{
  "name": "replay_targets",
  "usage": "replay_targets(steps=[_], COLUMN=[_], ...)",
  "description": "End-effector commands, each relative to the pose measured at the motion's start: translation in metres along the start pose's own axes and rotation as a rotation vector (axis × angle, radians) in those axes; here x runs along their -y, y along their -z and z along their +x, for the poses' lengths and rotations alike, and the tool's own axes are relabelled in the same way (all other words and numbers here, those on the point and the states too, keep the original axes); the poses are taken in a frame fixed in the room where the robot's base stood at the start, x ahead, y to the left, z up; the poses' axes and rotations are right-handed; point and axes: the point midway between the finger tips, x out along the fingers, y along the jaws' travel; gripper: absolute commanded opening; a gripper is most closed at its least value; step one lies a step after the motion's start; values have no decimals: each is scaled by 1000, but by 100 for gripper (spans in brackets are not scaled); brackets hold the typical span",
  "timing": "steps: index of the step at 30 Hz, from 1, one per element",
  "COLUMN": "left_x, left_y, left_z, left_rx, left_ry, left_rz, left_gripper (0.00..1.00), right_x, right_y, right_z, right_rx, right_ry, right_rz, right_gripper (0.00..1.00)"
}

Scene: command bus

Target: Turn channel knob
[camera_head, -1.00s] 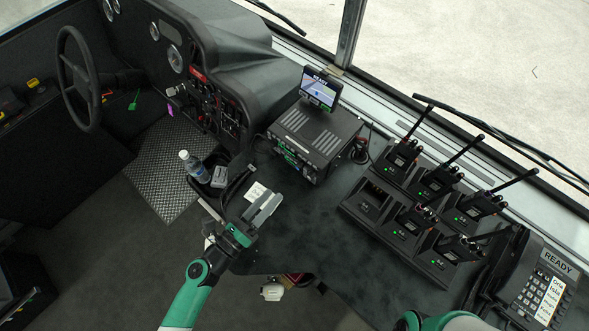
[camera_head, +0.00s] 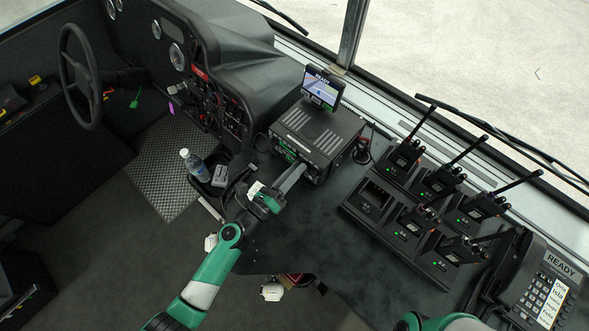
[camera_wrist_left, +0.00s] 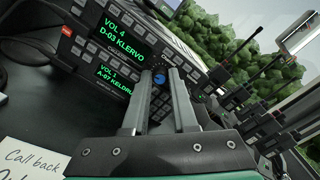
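The black radio unit (camera_head: 318,138) sits on the dash console below a small navigation screen. In the left wrist view its front panel (camera_wrist_left: 65,15) shows two green displays (camera_wrist_left: 118,28), reading "VOL 4 D-03 KLERVO" and "VOL 1 A-07 KELDRU...". A blue-faced round knob (camera_wrist_left: 159,78) shows between my finger tips, beside the displays. My left gripper (camera_head: 293,176) is at the radio's front; its two fingers (camera_wrist_left: 160,92) are apart with a gap. I cannot tell whether they touch the knob. My right gripper is out of view.
Several handheld radios stand in a charger (camera_head: 352,208) on the right, with a desk phone (camera_head: 535,290) beyond. A water bottle (camera_head: 196,167) stands left of my left arm. A "Call back" note (camera_wrist_left: 30,160) lies on the console. Open console surface lies between radio and charger.

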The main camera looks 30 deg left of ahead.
Motion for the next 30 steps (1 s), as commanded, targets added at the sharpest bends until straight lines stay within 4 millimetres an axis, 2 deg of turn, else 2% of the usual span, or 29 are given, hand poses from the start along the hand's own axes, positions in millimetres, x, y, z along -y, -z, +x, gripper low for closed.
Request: replay_targets(steps=[1, 3, 4, 20, 30], left_x=[0, 0, 0, 0, -1], left_y=[0, 0, 0, 1, 1], left_z=[0, 0, 0, 0, 0], left_rx=[0, 0, 0, 1, 8], left_ry=[0, 0, 0, 2, 7], left_rz=[0, 0, 0, 53, 280], left_gripper=[15, 3, 0, 0, 0], right_x=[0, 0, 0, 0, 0], right_y=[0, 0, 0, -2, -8], right_z=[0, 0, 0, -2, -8], right_rx=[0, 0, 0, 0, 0], right_ry=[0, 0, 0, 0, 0], right_rz=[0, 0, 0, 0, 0], right_gripper=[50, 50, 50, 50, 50])
